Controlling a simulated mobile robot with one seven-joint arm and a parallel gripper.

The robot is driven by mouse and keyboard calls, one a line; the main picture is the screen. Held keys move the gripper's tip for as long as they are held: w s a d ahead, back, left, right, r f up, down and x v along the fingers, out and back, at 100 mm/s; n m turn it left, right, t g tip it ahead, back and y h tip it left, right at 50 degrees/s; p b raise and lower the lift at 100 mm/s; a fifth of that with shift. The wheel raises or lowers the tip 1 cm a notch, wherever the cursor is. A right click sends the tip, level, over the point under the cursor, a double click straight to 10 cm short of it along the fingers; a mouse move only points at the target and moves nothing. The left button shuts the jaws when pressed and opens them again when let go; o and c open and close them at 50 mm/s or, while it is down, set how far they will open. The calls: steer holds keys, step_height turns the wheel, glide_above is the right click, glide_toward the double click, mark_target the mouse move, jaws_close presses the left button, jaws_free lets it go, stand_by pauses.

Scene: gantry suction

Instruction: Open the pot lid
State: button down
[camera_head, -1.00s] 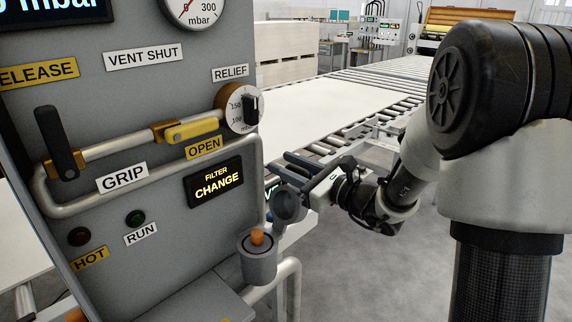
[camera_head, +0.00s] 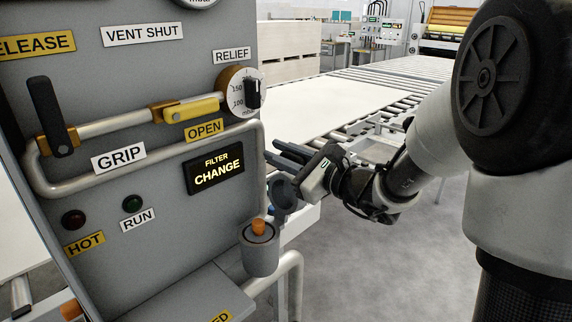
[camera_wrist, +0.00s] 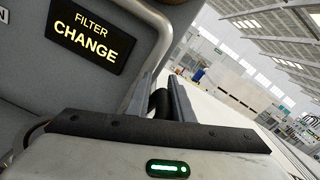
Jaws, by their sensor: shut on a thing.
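The pot (camera_head: 261,258) is a small grey cup on the lower right of the grey panel. Its top is uncovered and an orange knob (camera_head: 258,227) shows inside. The dark round lid (camera_head: 282,196) stands raised and tilted above the pot's right rim. My gripper (camera_head: 284,157) comes from the right, at and just above the lid. In the wrist view the two fingers (camera_wrist: 166,92) are close together on a dark piece, which I take as part of the lid. The exact contact is hidden in the head view.
A bent grey rail (camera_head: 150,165) runs along the panel close to my gripper. The lit filter sign (camera_head: 214,170) is left of the lid. A pipe (camera_head: 292,275) stands below the pot. A roller conveyor with a pale board (camera_head: 320,105) lies behind. Floor to the right is clear.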

steer(key=shift+s+a+r+n+b, duration=0.2)
steer(key=shift+s+a+n+b, duration=0.45)
steer(key=shift+n+b, duration=0.3)
steer(key=shift+s+a+r, duration=0.15)
steer(key=shift+s+r, duration=0.1)
steer(key=shift+r, duration=0.05)
steer(key=c, duration=1.7)
jaws_free()
steer(key=shift+c, duration=0.2)
steer(key=shift+s+f, duration=0.1)
steer(key=v, duration=1.7)
steer(key=shift+s+p, duration=0.1)
steer(key=shift+p, duration=0.25)
